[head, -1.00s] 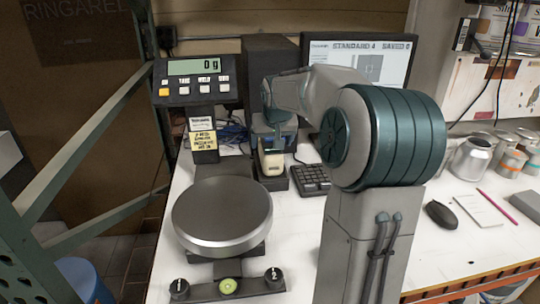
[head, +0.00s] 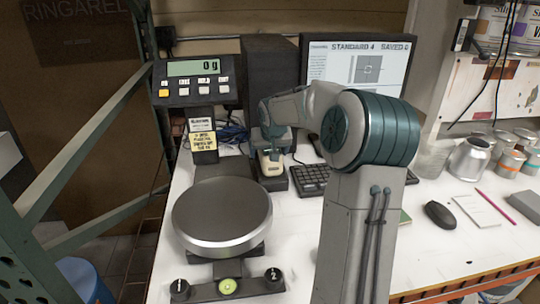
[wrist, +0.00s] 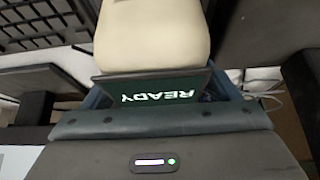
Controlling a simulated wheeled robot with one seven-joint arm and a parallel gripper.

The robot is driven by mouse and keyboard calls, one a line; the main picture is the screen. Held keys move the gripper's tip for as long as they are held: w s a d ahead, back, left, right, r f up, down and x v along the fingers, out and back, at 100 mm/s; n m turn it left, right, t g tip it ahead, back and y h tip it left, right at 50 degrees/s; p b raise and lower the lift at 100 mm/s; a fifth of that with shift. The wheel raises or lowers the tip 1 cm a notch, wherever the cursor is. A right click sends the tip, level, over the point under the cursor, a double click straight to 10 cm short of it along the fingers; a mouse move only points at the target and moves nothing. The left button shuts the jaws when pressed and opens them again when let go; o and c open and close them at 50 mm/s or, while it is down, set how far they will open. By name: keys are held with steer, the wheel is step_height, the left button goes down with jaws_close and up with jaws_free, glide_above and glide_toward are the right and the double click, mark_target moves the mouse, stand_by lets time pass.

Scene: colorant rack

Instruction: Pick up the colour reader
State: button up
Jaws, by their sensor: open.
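The colour reader (head: 271,164) is a small cream device standing in a dark dock at the back of the white bench, in front of the dark computer tower. In the wrist view the colour reader (wrist: 152,35) fills the top middle, with a dark screen showing READY upside down. My gripper (head: 274,141) is at the reader's upper end in the head view and hides part of it. It is open, with blue-grey finger parts showing on both sides of the screen in the wrist view. Whether the fingers touch the reader I cannot tell.
A keypad (head: 311,180) is close to the right of the dock. A scale with a round plate (head: 222,215) stands in front, its display (head: 197,79) on a post to the left. The monitor (head: 357,62) is behind my arm. A mouse (head: 440,214) and cans (head: 470,158) are at right.

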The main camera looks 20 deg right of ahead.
steer(key=c, duration=1.5)
steer(key=shift+r, duration=0.1)
steer(key=shift+c, duration=0.2)
steer(key=shift+r, duration=0.15)
